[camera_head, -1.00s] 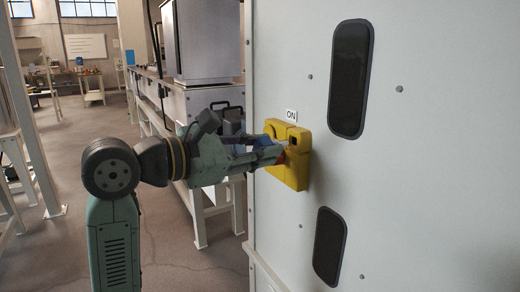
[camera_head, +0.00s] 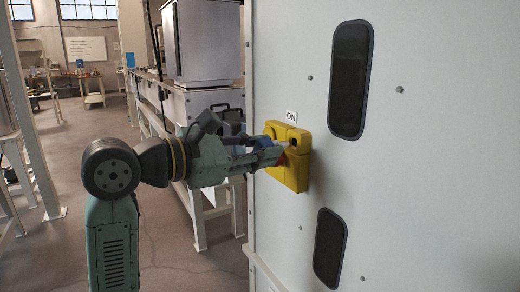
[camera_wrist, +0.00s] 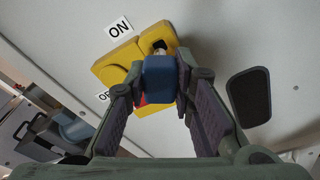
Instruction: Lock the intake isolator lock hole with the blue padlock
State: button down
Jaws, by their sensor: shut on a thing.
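The yellow intake isolator (camera_head: 289,172) is mounted on the pale panel, below an ON label. A dark square hole (camera_head: 293,142) shows in its upper right part. My gripper (camera_head: 268,157) is in front of it, shut on the blue padlock (camera_wrist: 160,79). In the wrist view the padlock sits between my fingertips, directly in front of the yellow isolator (camera_wrist: 117,67). A bit of shackle shows above the padlock, near the dark hole (camera_wrist: 159,45). I cannot tell whether the shackle is in the hole. A red part (camera_head: 281,159) of the isolator is mostly hidden behind the gripper.
The panel (camera_head: 430,150) has two dark oval windows (camera_head: 351,79) to the right of the isolator and several small bolts. A metal bench (camera_head: 200,100) with equipment stands left of the panel. Open floor (camera_head: 60,250) lies to the left.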

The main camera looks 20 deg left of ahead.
jog(key=shift+w+d, duration=0.15)
jog(key=shift+w, duration=0.05)
jog(key=shift+x, duration=1.4)
jog(key=c, duration=1.3)
grip_release()
jog(key=shift+d+r, duration=0.1)
jog(key=shift+r, duration=0.05)
jog(key=v, duration=1.2)
